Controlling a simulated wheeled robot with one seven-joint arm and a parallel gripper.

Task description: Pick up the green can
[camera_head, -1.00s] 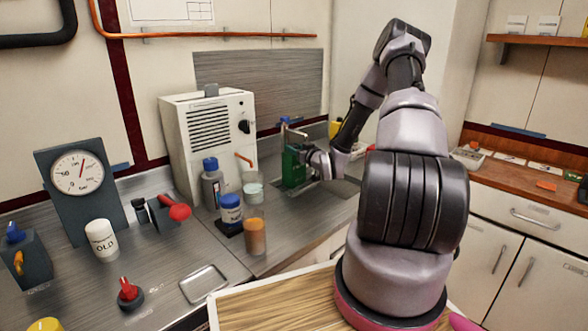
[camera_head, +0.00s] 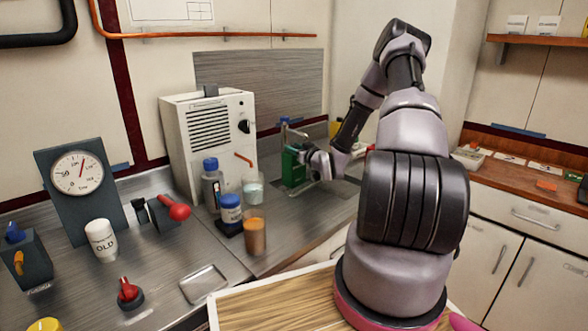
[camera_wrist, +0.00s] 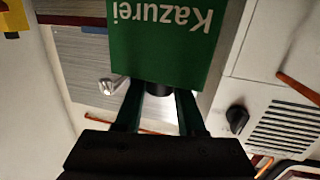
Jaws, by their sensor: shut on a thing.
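The green can (camera_head: 293,168) is near the sink at the back of the metal counter. In the wrist view the green can (camera_wrist: 165,45) fills the top middle, with its white label text "Kazurei" upside down. My gripper (camera_head: 306,156) is at the can's right side in the head view. In the wrist view my gripper (camera_wrist: 159,95) has its two fingers on either side of a dark round part at the can's end. It is shut on the can. I cannot tell whether the can's base touches the counter.
A faucet (camera_head: 288,124) stands just behind the can. A white machine (camera_head: 207,145) is to the left. A glass of pale liquid (camera_head: 253,188), a glass of orange liquid (camera_head: 254,234) and blue-capped bottles (camera_head: 230,212) stand in front of it.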

